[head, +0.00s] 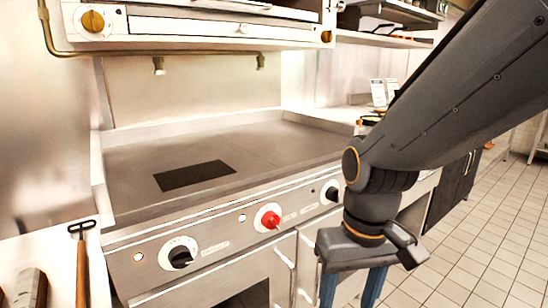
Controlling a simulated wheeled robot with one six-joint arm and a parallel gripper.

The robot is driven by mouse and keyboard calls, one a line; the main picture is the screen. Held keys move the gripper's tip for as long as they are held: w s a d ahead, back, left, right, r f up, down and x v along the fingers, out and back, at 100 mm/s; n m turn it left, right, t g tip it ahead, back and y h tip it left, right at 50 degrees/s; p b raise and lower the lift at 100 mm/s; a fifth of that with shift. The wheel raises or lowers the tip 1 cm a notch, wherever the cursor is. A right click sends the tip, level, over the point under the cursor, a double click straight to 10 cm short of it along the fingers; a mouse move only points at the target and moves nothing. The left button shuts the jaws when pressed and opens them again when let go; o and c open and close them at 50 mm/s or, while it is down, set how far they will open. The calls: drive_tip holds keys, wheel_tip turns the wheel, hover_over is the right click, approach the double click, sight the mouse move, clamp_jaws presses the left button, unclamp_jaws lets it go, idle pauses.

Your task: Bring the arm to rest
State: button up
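My arm comes in from the upper right and bends down in front of the right end of a flat steel griddle (255,145). My gripper (350,291) points downward at the bottom edge of the head view, in front of the griddle's front panel. Its two blue fingers stand apart with a gap between them, and nothing shows in the visible part of the gap. The fingertips are cut off by the picture's lower edge.
A black rectangle (195,175) lies on the griddle. Its front panel has a red knob (267,217) and black knobs (180,256). A wooden-handled tool (82,262) lies on the left counter. A steel unit (190,22) hangs above. Tiled floor (490,235) is open at right.

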drive_tip(key=d+r+m+p, duration=0.2)
drive_tip(key=d+r+p, duration=0.4)
drive_tip(key=p, duration=0.5)
drive_tip(key=shift+s+d+r+h+p, duration=0.2)
drive_tip(key=shift+d+r+h+p, duration=0.15)
drive_tip(key=shift+d, duration=0.1)
drive_tip(key=shift+f, duration=0.1)
idle(1.0)
